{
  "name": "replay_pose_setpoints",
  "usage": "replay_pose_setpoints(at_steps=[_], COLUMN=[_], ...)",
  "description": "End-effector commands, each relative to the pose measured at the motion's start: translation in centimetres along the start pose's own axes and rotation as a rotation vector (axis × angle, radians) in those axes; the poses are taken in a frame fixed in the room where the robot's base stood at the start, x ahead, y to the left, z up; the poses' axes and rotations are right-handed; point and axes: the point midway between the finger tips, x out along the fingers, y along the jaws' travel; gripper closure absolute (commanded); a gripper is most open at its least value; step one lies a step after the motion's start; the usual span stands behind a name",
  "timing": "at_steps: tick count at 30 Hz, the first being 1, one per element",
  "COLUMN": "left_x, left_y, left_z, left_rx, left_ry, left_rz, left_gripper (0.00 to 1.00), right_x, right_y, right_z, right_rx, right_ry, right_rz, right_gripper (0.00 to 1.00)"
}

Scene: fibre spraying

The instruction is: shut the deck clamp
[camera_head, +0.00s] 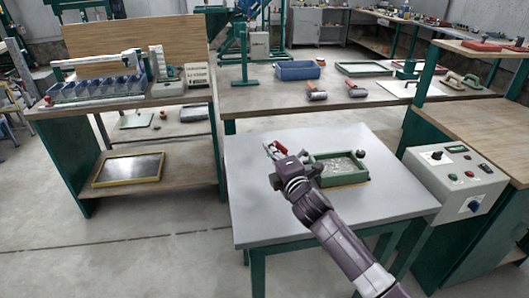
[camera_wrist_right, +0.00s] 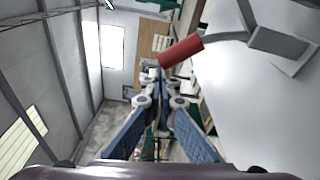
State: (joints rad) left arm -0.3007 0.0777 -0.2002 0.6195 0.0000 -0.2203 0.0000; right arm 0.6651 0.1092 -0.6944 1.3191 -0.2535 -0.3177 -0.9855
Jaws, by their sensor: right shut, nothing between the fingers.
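The deck clamp (camera_head: 269,148) sits on the left part of the grey table, beside the green-framed tray. Its red handle (camera_head: 280,147) shows just beyond my right gripper (camera_head: 285,164). In the right wrist view the red handle (camera_wrist_right: 181,51) is large, at the upper right of the fingers, on a bent metal lever that runs to a metal block (camera_wrist_right: 281,43). My right gripper (camera_wrist_right: 160,95) is shut and empty, its blue-padded fingers meeting at the tips. The handle appears beside the fingertips, not between them; I cannot tell whether they touch. My left gripper is out of view.
The green tray (camera_head: 315,178) lies right of the clamp on the grey table (camera_head: 260,210). A control box (camera_head: 457,180) stands at the table's right edge. A workbench (camera_head: 260,100) with a blue bin (camera_head: 298,70) and hand tools is behind. The table's front left is clear.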

Motion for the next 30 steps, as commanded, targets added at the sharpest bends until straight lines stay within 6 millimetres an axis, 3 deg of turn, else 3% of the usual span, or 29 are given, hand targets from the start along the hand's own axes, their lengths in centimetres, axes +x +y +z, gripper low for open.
replay_pose_setpoints(at_steps=[13, 30], left_x=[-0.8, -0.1], left_y=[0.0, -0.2], left_z=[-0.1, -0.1], left_rx=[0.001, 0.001], left_ry=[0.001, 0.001], left_rz=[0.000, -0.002], left_gripper=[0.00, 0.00], right_x=[-0.8, -1.6], right_y=[1.5, 1.0], right_z=[4.6, 9.1], right_rx=[0.413, 0.814], right_ry=[-0.003, -0.002], right_rz=[0.071, 0.141], right_gripper=[1.00, 1.00])
